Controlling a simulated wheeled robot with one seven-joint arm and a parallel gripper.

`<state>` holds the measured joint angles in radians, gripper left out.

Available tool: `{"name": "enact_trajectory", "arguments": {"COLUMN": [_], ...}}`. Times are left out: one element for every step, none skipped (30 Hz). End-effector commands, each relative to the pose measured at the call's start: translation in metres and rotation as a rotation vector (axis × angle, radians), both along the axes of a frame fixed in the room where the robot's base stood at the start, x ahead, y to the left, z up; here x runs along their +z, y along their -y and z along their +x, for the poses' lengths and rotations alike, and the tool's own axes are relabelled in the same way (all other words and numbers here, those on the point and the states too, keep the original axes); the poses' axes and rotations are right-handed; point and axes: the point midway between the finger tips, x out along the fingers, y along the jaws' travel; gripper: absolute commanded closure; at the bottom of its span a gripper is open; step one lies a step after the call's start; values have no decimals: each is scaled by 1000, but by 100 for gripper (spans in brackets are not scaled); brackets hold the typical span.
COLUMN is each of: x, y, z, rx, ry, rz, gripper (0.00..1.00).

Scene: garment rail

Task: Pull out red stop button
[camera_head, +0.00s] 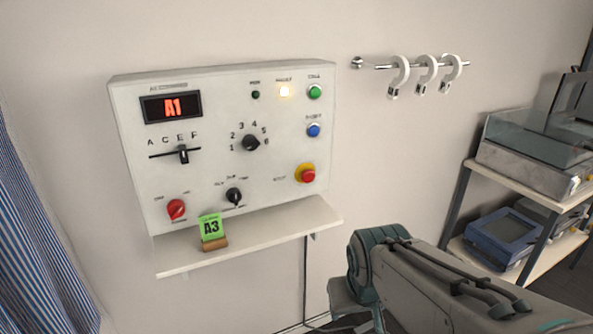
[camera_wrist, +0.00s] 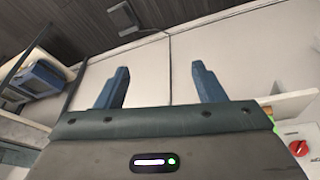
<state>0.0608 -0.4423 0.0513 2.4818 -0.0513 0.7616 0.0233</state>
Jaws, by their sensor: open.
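The red stop button (camera_head: 308,175) sits on a yellow base at the lower right of the white control panel (camera_head: 225,110) on the wall. It is not seen in the wrist view. My gripper (camera_wrist: 161,84) shows in the wrist view with its two blue fingers wide apart and nothing between them. In the head view my arm stands at the lower right, below and to the right of the button, and the fingers do not show there. The gripper is apart from the button.
A shelf (camera_head: 270,229) below the panel holds a green A3 card (camera_head: 211,227) in a wooden block. A rail (camera_head: 374,66) with white hooks is at the upper right. A rack (camera_head: 462,188) with equipment stands at the right, and a striped curtain (camera_head: 35,230) hangs at the left.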

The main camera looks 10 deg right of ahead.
Motion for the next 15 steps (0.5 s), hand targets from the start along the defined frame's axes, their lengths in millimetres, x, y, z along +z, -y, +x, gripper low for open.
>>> {"name": "enact_trajectory", "arguments": {"x": [-4, -5, -7, -9, -11, -13, -15, -16, -19, -21, -22, -25, -25, -26, -27], "y": [7, 10, 14, 18, 20, 23, 24, 26, 26, 27, 27, 27, 26, 26, 26], "z": [20, 34, 54, 69, 85, 106, 121, 136, 155, 169, 183, 200, 212, 224, 239], "rx": [1, 7, 19, 30, 44, 66, 83, 102, 127, 146, 164, 188, 205, 221, 241], "ry": [36, 65, 109, 142, 178, 228, 264, 302, 350, 389, 428, 482, 524, 566, 625], "rz": [-31, -49, -73, -90, -104, -118, -125, -130, -131, -129, -123, -110, -99, -85, -63], "gripper": [37, 37, 37, 37, 37, 37, 37, 37, 37, 37, 37, 37, 37, 37, 37]}}
